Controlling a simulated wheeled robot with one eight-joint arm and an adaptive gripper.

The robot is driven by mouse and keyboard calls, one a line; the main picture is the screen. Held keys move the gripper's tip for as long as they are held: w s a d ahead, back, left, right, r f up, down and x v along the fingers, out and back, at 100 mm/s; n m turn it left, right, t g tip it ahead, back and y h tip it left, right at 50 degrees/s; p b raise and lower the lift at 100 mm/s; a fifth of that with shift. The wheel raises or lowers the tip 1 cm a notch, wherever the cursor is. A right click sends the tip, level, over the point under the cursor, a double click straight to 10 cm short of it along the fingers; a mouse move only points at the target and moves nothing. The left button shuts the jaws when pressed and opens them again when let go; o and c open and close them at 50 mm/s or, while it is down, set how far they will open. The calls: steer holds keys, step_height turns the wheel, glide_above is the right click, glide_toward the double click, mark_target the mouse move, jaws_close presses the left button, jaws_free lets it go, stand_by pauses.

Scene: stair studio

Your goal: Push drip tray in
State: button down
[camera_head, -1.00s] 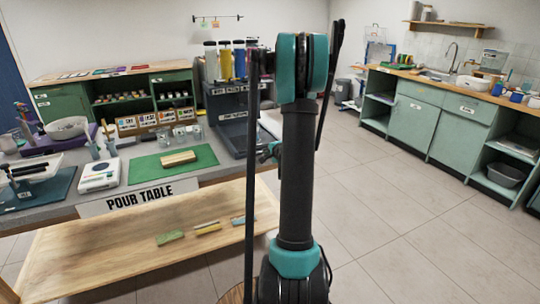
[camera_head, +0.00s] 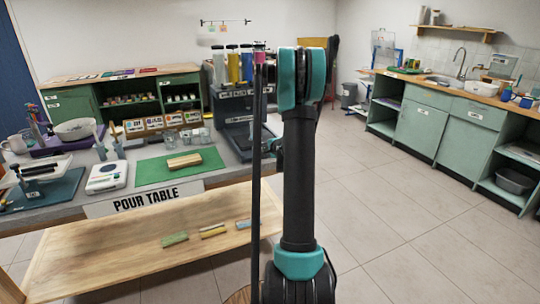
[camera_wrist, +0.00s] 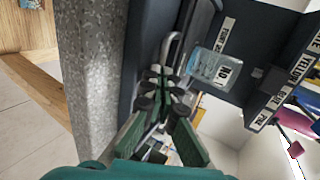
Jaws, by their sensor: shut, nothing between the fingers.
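The dark drip tray (camera_head: 238,138) is at the foot of the dark dispenser (camera_head: 232,102), at the right end of the pour table. In the wrist view a dark panel (camera_wrist: 146,40), which seems to be the tray's front or side, rises beside the speckled counter edge. A silver handle (camera_wrist: 172,48) shows there. My gripper (camera_wrist: 160,78) is shut and empty, with its tips close to the handle and dark panel; I cannot tell if they touch. In the head view my gripper (camera_head: 277,146) is largely hidden behind my arm. How far the tray sticks out is unclear.
A clear labelled container (camera_wrist: 215,70) stands close to my fingertips. Coloured bottles (camera_head: 232,68) top the dispenser. A green mat (camera_head: 180,166) with a wooden block and a scale (camera_head: 106,177) lie left. Open tiled floor (camera_head: 400,190) lies to the right.

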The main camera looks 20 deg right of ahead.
mark_target(258, 141)
steer(key=w, duration=0.9)
steer(key=shift+w+a, duration=0.15)
steer(key=shift+w, duration=0.1)
steer(key=shift+s, duration=0.15)
